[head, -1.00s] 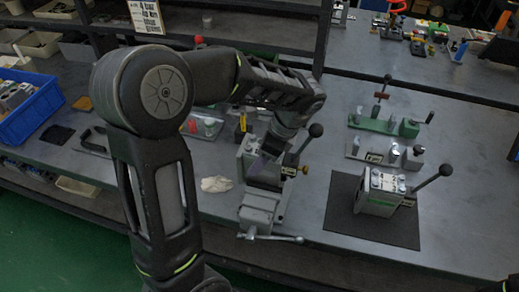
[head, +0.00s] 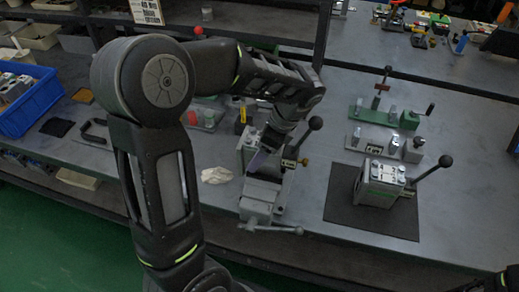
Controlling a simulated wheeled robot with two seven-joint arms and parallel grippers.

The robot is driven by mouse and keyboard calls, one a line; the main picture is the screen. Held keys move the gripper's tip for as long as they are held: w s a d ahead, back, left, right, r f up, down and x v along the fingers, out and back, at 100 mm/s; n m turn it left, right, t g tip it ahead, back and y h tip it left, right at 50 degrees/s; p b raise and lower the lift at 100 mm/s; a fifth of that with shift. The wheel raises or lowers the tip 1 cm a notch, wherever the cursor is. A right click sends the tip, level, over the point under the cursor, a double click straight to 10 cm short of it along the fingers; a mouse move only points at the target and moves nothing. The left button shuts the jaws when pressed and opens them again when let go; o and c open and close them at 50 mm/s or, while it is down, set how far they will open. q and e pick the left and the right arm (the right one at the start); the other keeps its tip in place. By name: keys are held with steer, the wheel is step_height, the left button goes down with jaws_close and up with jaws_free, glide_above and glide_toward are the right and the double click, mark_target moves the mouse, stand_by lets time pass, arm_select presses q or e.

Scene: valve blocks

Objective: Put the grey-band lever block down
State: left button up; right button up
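A grey lever block (head: 247,152) with a black ball-ended lever sits at a grey vise (head: 258,203) in the middle of the bench. A yellow tag and brass knob show on its right. My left gripper (head: 263,160) reaches down over this block; its fingertips are mostly hidden, so their opening and any grip are unclear. A second lever block (head: 382,188) stands upright on a dark mat (head: 345,212) at the right, with a green band low on its front and its lever pointing up right. No gripper is near it. I cannot make out the first block's band colour.
Green (head: 385,115) and grey (head: 375,145) fixtures stand behind the mat. A white cloth (head: 216,175) lies left of the vise. A blue crate (head: 30,105) is at far left. A shelf post stands behind my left arm. Bare bench lies right of the mat.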

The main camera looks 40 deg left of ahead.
arm_select(q)
steer(key=v, duration=0.5)
steer(key=shift+w+r, duration=0.1)
steer(key=shift+r, duration=0.1)
steer(key=p+v, duration=0.3)
steer(key=v, duration=0.2)
steer(key=shift+d+r, duration=0.1)
steer(key=shift+r, duration=0.25)
steer(key=shift+d+r+p, duration=0.3)
steer(key=shift+r+p, duration=0.2)
steer(key=shift+p, duration=0.3)
